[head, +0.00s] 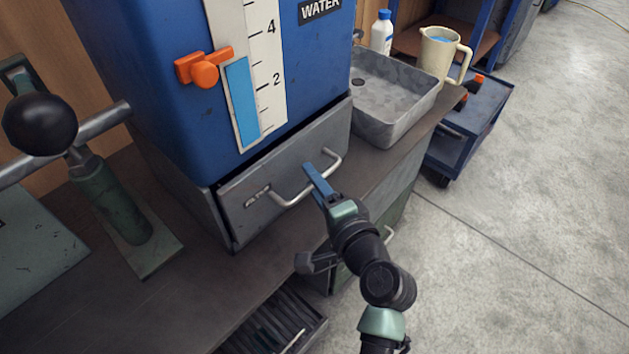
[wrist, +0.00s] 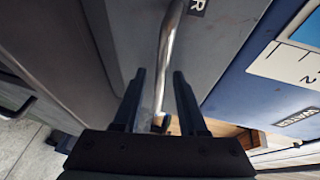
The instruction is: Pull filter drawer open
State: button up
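The filter drawer (head: 285,165) is a grey metal front with a bent bar handle (head: 290,195), low on the blue water tank (head: 160,70). A narrow dark gap shows along its top and left edges. My gripper (head: 312,170) is at the right part of the handle. In the wrist view the drawer front (wrist: 215,40) fills the upper middle. The handle (wrist: 169,45) runs between the two dark fingers of my gripper (wrist: 159,72), with space on both sides. The fingers are apart and not closed on it. I cannot tell how deep the bar sits between them.
A grey metal basin (head: 395,95) stands right of the tank, with a beige jug (head: 440,55) and a white bottle (head: 381,32) near it. A green press-like tool (head: 115,205) with a black knob stands left. A blue cart (head: 475,120) is beyond. The floor at right is clear.

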grip_shut()
dwell(1.2)
